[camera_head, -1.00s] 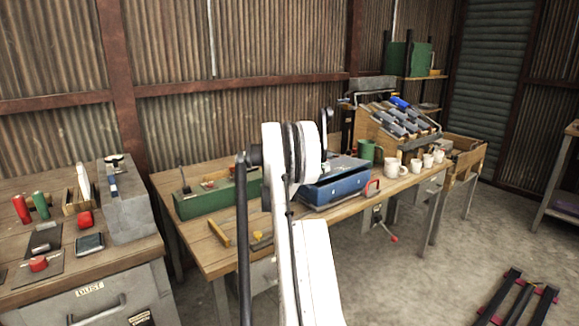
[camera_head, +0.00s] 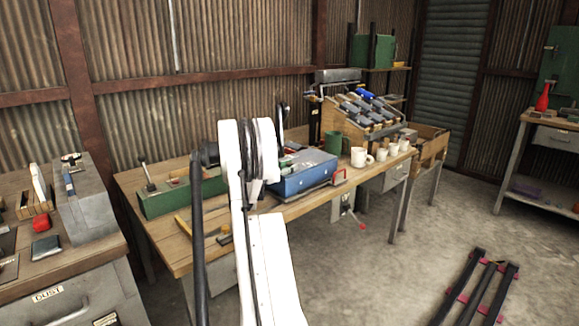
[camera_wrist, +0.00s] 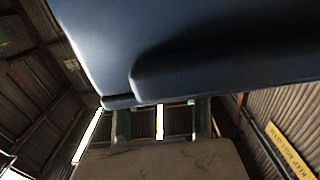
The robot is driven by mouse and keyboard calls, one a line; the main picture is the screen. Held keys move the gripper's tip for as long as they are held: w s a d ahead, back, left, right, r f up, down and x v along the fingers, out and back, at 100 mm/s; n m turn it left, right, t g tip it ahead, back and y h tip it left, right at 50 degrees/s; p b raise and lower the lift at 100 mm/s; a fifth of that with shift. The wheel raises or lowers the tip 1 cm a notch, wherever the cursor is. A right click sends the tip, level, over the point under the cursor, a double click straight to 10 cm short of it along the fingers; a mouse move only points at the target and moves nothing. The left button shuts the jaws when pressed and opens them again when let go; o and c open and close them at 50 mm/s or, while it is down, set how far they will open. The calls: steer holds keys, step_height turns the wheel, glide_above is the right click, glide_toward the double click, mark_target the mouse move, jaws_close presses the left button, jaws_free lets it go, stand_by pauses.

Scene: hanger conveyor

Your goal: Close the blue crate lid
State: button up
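The blue crate (camera_head: 306,180) stands on the wooden workbench (camera_head: 180,245), just right of my raised white arm in the head view. Its top shows a grey area and small red and pale items near its left back. My arm hides part of its left side, and I cannot tell the lid's angle there. In the wrist view a large blue surface (camera_wrist: 200,50), likely part of the crate or its lid, fills the top very close to the camera. My gripper's fingers cannot be made out clearly in either view; they seem hidden behind the arm or the blue surface.
A green toolbox (camera_head: 165,197) is left of my arm. A red-handled clamp (camera_head: 339,177) is at the crate's right front. A green mug (camera_head: 333,142), several white mugs (camera_head: 361,157) and a wooden tool rack (camera_head: 350,122) stand further right.

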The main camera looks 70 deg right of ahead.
steer(key=shift+o, duration=1.1)
steer(key=v, duration=1.2)
